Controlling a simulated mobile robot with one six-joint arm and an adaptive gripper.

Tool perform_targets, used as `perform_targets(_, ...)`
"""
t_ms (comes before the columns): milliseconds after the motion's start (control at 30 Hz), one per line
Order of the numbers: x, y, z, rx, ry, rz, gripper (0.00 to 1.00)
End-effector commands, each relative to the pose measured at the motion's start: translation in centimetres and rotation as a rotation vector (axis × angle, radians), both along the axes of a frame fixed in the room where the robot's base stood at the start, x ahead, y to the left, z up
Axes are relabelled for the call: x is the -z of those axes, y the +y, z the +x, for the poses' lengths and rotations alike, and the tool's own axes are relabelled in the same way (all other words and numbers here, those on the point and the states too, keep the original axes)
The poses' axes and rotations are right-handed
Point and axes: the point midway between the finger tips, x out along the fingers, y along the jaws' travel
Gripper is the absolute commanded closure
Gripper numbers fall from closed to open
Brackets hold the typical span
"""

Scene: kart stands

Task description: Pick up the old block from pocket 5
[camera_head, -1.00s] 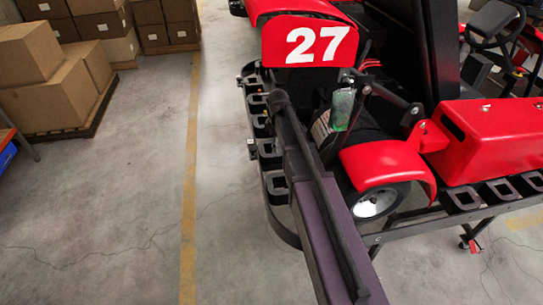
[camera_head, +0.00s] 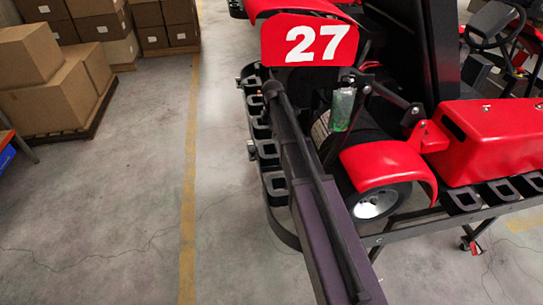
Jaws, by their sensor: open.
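A black rail with several square pockets (camera_head: 267,152) runs along the left side of the red kart stand. I see no numbers on the pockets, so I cannot tell which is pocket 5. No old block can be made out clearly in any of them. My dark arm reaches from the bottom of the picture up to the far part of this rail and covers part of it. The arm's far end is over the upper pockets, beside the red number panel. My gripper's fingers are hidden from this camera.
The kart has a red panel marked 27 (camera_head: 309,40) and a red fender over a wheel (camera_head: 378,203). More pockets (camera_head: 463,200) line the right edge. A green-tinted bottle (camera_head: 342,108) stands right of the arm. Boxes (camera_head: 55,95) sit on a pallet at left; the floor between is clear.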

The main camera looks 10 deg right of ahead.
Motion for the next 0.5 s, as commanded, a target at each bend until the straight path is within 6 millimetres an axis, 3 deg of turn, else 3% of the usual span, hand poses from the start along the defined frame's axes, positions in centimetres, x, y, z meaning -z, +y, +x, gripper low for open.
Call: perform_targets(500,4.0,0.1,0.0,0.000,0.000,0.000,0.21)
